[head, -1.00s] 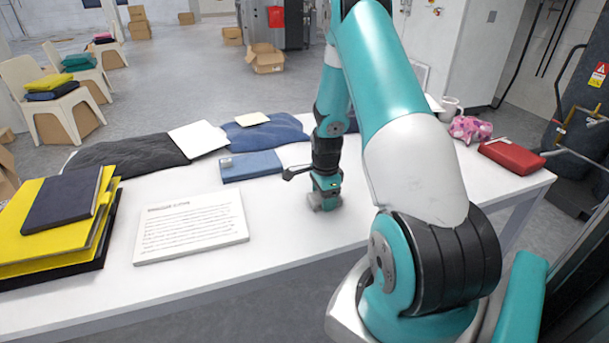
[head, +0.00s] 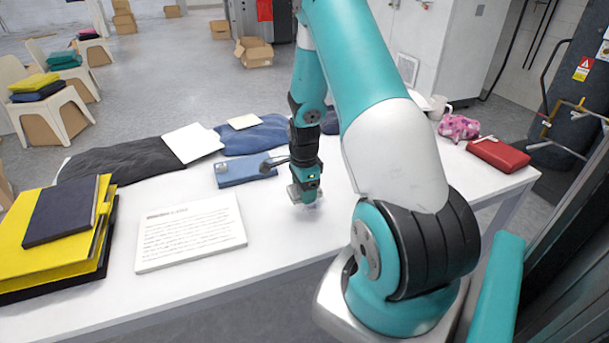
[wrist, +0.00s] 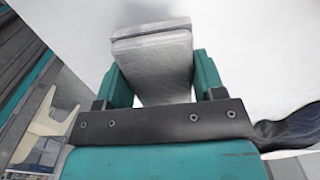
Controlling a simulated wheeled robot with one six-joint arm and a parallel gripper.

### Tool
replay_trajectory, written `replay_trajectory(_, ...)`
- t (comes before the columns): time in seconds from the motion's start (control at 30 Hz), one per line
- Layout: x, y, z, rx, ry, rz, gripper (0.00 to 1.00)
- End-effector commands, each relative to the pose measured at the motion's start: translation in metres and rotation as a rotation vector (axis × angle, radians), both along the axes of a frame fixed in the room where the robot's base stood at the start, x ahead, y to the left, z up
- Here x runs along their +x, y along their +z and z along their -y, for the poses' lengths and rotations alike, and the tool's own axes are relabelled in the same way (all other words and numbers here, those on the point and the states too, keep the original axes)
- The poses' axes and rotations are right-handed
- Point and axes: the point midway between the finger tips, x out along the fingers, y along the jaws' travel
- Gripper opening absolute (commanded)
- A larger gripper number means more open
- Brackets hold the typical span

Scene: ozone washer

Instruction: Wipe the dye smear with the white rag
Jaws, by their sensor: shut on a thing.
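My gripper (head: 306,190) points down at the white table (head: 280,245), at or just above its surface. In the wrist view its two teal fingers (wrist: 160,82) are shut on a folded, pale grey-white rag (wrist: 152,62), whose end sticks out beyond the fingertips. In the head view the rag is mostly hidden by my gripper, and I cannot tell whether it touches the table. No dye smear can be made out in either view; it may be behind my arm or under the rag.
A white printed sheet (head: 190,232) lies left of my gripper, beside yellow and dark folders (head: 50,235). A blue folded item (head: 243,169) and dark cloth (head: 130,158) lie behind. A red case (head: 498,155), pink cloth (head: 458,127) and mug (head: 438,107) are at right.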

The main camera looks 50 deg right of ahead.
Motion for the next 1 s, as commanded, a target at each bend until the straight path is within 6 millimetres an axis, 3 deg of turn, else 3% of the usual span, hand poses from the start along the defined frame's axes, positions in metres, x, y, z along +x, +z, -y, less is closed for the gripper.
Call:
replay_trajectory(0.1,0.0,0.015,0.001,0.0,-0.002,0.0,0.37)
replay_trajectory(0.3,-0.001,0.027,0.001,0.0,-0.002,0.0,0.37)
replay_trajectory(0.87,0.0,0.027,0.001,0.0,0.0,0.0,0.37)
replay_trajectory(1.0,0.004,0.025,-0.01,0.001,0.087,-0.001,0.37)
